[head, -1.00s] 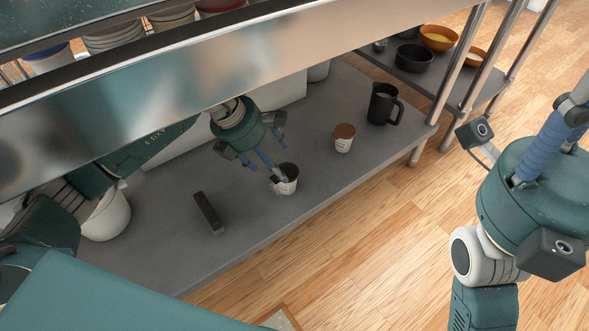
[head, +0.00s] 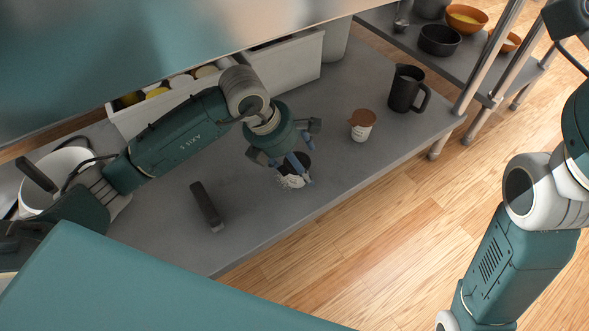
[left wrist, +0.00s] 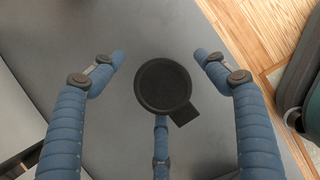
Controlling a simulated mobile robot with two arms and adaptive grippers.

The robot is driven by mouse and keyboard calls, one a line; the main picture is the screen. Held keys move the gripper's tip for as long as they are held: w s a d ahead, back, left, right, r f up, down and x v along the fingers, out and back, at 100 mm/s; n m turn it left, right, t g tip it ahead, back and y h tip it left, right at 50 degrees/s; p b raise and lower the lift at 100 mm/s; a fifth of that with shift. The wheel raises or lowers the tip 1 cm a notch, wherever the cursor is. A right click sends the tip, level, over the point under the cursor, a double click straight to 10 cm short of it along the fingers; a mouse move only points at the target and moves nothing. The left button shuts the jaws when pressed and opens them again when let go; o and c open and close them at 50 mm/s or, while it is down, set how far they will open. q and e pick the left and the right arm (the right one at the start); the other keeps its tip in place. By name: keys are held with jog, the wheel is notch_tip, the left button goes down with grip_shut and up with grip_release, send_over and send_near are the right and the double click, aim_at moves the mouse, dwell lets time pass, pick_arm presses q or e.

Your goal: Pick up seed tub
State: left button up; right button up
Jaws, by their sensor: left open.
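A small white tub with a dark top (head: 291,180) stands on the grey lower shelf (head: 270,225), partly hidden by my left gripper (head: 290,168). In the left wrist view its round black top (left wrist: 163,86) with a square tab lies between my spread blue fingers. My left gripper is open, its fingers around the tub, with gaps visible at the sides. A second white tub with a brown top (head: 361,125) stands to the right. No readable label shows which is the seed tub. My right gripper is out of view.
A black mug (head: 405,90) stands farther right. A black bar-shaped object (head: 206,206) lies left of the dark-topped tub. A white bin (head: 290,65) stands behind my left arm. A steel upper surface (head: 180,50) overhangs the shelf. Bare shelf lies between the two tubs.

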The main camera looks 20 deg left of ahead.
pick_arm(q)
jog(key=shift+c, duration=0.3)
jog(key=c, duration=1.3)
jog(key=shift+r, duration=0.15)
